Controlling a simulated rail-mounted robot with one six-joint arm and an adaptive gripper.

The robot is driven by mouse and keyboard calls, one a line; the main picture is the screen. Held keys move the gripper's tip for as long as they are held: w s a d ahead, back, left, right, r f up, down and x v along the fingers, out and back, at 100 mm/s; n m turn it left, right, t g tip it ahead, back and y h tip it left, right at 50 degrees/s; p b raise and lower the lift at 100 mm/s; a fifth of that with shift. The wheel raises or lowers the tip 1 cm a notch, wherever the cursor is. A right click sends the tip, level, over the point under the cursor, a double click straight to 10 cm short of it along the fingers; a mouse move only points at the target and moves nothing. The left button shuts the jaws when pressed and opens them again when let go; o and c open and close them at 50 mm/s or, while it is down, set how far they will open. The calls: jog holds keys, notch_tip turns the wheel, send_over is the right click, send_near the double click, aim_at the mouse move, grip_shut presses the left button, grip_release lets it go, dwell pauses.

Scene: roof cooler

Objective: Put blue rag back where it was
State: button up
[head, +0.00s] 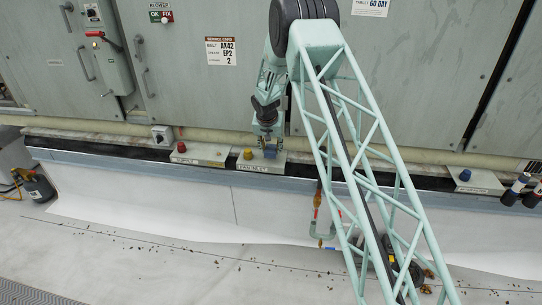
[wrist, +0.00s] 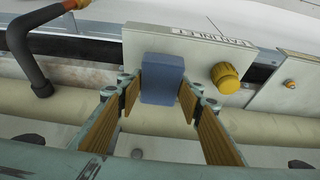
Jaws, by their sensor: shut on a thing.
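The blue rag (wrist: 162,78) shows as a small folded block between the two wood-coloured fingers of my gripper (wrist: 157,93) in the wrist view. My gripper is shut on it. In the head view my gripper (head: 269,138) points down, with the rag (head: 270,152) under it. The rag is at a pale plate (head: 240,167) labelled FAN INLET, beside its yellow knob (head: 248,153). The plate also shows in the wrist view (wrist: 195,50), with the knob (wrist: 226,78) to the rag's right. I cannot tell whether the rag touches the plate.
A plate with a red knob (head: 181,147) is to the left, and one with a blue knob (head: 465,174) far right. A pale pipe (head: 100,127) runs along the cabinets behind. A pipe with a dark bent end (wrist: 30,55) is at left in the wrist view.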

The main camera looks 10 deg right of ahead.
jog(key=shift+f+b, duration=0.4)
jog(key=shift+f, duration=1.3)
jog(key=shift+f, duration=0.15)
jog(key=o, duration=0.8)
jog(key=shift+v, duration=0.75)
jog(key=shift+p+v, duration=0.95)
jog(key=shift+v, duration=4.45)
jog(key=shift+w+d, duration=0.1)
